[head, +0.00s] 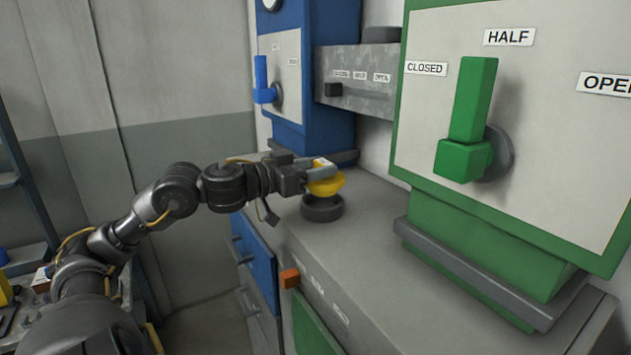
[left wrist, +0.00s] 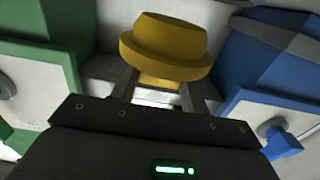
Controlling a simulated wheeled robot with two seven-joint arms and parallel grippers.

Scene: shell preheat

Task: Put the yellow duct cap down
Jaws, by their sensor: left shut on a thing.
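The yellow duct cap (head: 327,185) is held in my left gripper (head: 318,170), above a dark round duct collar (head: 322,208) on the grey counter top. In the head view the cap looks close over the collar; I cannot tell whether they touch. In the left wrist view the cap (left wrist: 166,45) shows a wide rim and a narrower part, with the two fingers (left wrist: 165,92) on either side of its lower part. My right gripper is not in view.
The grey counter (head: 360,230) has free room right of the collar. A green cabinet with a green lever (head: 468,120) stands at right, marked CLOSED, HALF and OPEN. A blue cabinet with a blue lever (head: 263,82) stands behind. An orange knob (head: 289,278) sticks out in front.

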